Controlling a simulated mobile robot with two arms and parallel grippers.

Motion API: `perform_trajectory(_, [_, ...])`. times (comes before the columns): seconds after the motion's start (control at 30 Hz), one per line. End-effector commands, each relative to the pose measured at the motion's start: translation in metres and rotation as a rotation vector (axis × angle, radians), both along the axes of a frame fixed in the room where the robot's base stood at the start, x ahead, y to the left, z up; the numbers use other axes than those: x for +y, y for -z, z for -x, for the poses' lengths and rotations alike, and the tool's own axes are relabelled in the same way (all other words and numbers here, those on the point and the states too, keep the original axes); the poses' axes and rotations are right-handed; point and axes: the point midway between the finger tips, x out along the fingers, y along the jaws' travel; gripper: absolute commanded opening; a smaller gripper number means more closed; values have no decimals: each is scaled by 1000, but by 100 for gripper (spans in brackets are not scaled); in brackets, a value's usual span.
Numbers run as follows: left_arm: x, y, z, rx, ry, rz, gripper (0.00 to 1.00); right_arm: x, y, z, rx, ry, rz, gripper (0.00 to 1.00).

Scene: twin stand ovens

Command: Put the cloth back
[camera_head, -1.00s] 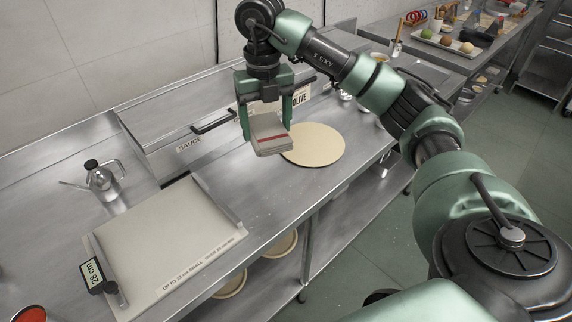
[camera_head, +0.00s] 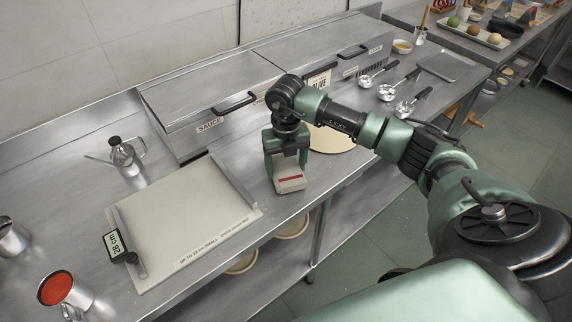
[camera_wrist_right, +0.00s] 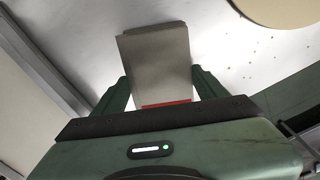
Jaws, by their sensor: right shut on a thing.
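The folded cloth (camera_head: 290,183) is pale grey with a red stripe. My right gripper (camera_head: 287,172) is shut on it, one finger on each side, over the steel counter between the measuring board and the round board. In the right wrist view the cloth (camera_wrist_right: 158,62) sticks out beyond the fingers of the gripper (camera_wrist_right: 160,88). I cannot tell whether its lower edge touches the counter. My left gripper is not in view.
The measuring board (camera_head: 180,215) with a 28 cm display lies left of the cloth. A round board (camera_head: 332,140) lies behind the arm. Lidded bins (camera_head: 205,95) line the back. An oil can (camera_head: 124,153) stands at left; ladles (camera_head: 390,88) lie at right.

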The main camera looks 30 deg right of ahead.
Motion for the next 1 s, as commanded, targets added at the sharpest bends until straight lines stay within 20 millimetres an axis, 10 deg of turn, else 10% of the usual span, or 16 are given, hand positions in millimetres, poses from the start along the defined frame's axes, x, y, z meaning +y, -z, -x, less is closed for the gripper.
perform_trajectory(0.43, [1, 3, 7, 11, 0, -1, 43, 0, 11, 0, -2, 0, 1, 29])
perform_trajectory(0.47, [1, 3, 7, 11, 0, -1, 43, 0, 11, 0, -1, 0, 0, 76])
perform_trajectory(0.53, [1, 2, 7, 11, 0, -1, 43, 0, 10, 0, -1, 0, 0, 95])
perform_trajectory(1.0, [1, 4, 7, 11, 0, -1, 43, 0, -2, -1, -4, -1, -1, 95])
